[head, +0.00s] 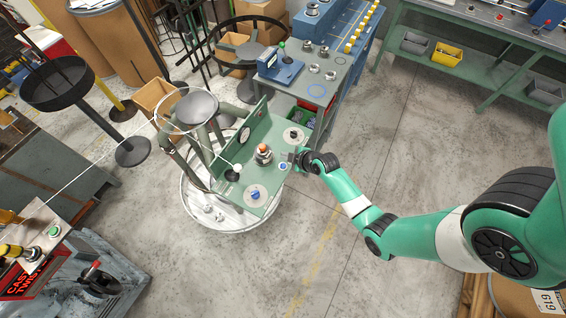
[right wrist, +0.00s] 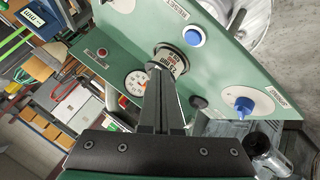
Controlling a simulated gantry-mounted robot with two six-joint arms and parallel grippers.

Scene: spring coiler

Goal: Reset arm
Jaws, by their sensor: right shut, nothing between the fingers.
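The green panel of the spring coiler (head: 272,184) stands in the middle of the head view. A blue knob on a pale disc (head: 255,194) is lower on the panel and also shows in the right wrist view (right wrist: 243,105). A lever with a white ball (head: 237,168) is on the panel's left. My right gripper (head: 291,157) is shut and empty, close to the panel's right edge near the button. My left gripper is out of view.
An orange-topped post (head: 263,152) stands mid-panel, and a black knob (head: 293,134) sits on a pale disc behind the gripper. A grey-topped workbench (head: 335,68) is behind the panel. The concrete floor (head: 330,270) in front is clear.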

